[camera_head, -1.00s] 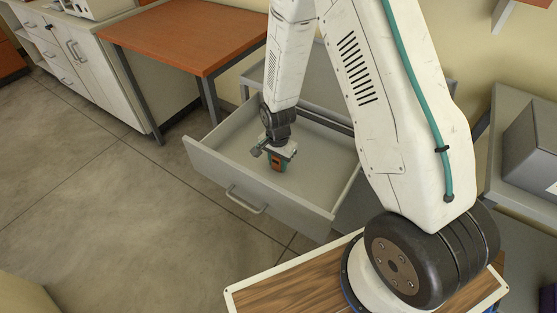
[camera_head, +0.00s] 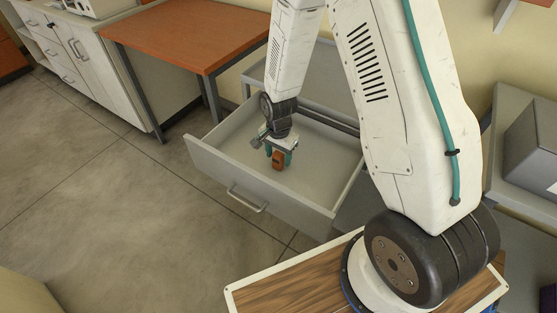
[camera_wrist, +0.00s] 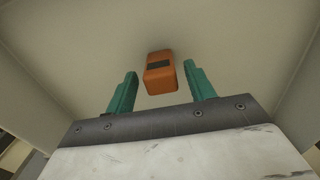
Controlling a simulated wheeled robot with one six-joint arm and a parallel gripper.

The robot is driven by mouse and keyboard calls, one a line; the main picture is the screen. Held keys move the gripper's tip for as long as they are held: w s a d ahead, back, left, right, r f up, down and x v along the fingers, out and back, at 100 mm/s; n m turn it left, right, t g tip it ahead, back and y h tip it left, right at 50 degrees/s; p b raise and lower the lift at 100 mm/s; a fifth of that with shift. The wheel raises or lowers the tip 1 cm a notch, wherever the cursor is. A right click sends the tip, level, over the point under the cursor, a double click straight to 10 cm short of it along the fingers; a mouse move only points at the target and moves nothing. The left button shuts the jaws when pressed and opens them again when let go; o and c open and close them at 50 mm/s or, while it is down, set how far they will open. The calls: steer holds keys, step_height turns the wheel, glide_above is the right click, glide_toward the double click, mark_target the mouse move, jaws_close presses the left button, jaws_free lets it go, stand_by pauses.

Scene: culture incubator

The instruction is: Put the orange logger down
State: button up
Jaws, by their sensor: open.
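The orange logger (camera_head: 277,160) is a small block with a dark panel on one face. It is inside the open drawer (camera_head: 311,154) and appears to rest on the drawer's floor. My gripper (camera_head: 279,155) reaches down into the drawer over it. In the wrist view the logger (camera_wrist: 161,73) lies between and a little beyond the two teal fingers of my gripper (camera_wrist: 161,88). The fingers are spread, with a gap on both sides of the logger. Neither finger touches it there.
The drawer's front panel with its handle (camera_head: 247,199) and its side walls surround my gripper. An orange-topped table (camera_head: 190,38) stands behind to the left. A grey box (camera_head: 535,145) sits on a shelf at the right. Bare drawer floor lies around the logger.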

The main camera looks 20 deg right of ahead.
step_height(320, 180, up, 9)
steer(key=shift+r, duration=0.2)
step_height(320, 180, up, 8)
steer(key=f+n, duration=0.1)
steer(key=n, duration=0.1)
glide_above(279, 154)
steer(key=s, duration=0.2)
steer(key=s+d+r+n, duration=0.25)
steer(key=s+r, duration=0.45)
steer(key=r, duration=0.4)
steer(key=s+r+n, duration=0.3)
steer(key=s+r, duration=0.1)
steer(key=s, duration=0.4)
steer(key=s+r+n+t, duration=0.1)
steer(key=s+r+n, duration=0.2)
steer(key=s, duration=0.6)
step_height(279, 154, up, 2)
steer(key=shift+s+d+r+n, duration=0.15)
steer(key=shift+s+r+n, duration=0.1)
steer(key=shift+n, duration=0.1)
steer(key=shift+w, duration=0.1)
steer(key=shift+c, duration=0.3)
